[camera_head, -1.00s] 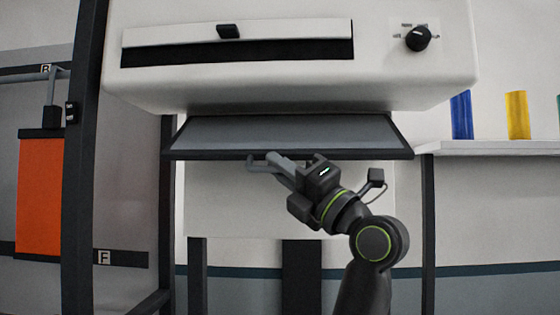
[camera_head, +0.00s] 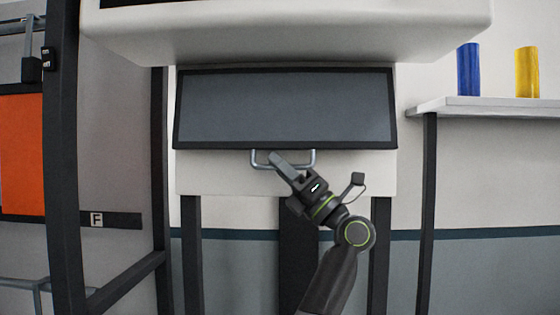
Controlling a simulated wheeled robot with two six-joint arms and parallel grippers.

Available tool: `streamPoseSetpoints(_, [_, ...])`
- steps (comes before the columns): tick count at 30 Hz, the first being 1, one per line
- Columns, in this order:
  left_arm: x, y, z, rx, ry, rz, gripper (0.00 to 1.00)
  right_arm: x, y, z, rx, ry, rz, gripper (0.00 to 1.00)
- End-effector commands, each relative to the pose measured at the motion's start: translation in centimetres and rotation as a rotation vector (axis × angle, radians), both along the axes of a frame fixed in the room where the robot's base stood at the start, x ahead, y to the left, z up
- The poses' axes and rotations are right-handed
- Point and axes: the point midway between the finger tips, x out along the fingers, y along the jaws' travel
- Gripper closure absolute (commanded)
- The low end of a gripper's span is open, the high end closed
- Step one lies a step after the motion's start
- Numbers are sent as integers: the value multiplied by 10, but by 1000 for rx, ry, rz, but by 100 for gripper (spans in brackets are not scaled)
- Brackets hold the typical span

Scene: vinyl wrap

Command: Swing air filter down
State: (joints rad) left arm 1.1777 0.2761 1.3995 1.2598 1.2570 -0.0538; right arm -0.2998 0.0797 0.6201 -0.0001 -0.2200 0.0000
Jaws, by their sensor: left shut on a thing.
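The air filter (camera_head: 285,105) is a grey rectangular panel in a black frame, hanging below the white machine housing and showing nearly its full face. A silver U-shaped handle (camera_head: 314,157) sticks out below its bottom edge. My left gripper (camera_head: 277,160) is at the left part of this handle, its fingers shut on the handle. The arm reaches up from below, and the fingers hide part of the handle's bar. My right gripper is out of view.
The white housing (camera_head: 290,35) overhangs the filter. Dark posts (camera_head: 192,255) stand below. A black frame with an orange panel (camera_head: 20,150) is at the left. A white shelf (camera_head: 485,106) at the right holds a blue cylinder (camera_head: 468,70) and a yellow one (camera_head: 527,72).

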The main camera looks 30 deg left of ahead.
Motion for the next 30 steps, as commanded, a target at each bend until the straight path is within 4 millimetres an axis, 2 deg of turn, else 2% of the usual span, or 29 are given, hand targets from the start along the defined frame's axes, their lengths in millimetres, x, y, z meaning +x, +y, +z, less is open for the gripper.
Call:
streamPoseSetpoints(20, [6, 4, -3, -1, 2, 4, 100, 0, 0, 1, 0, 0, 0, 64])
streamPoseSetpoints(21, [6, 4, -3, -1, 2, 4, 88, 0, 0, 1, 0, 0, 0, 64])
streamPoseSetpoints(26, [6, 4, -3, -1, 2, 2, 68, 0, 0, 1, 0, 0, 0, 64])
streamPoseSetpoints(30, [6, 4, -3, -1, 1, 2, 68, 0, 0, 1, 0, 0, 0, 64])
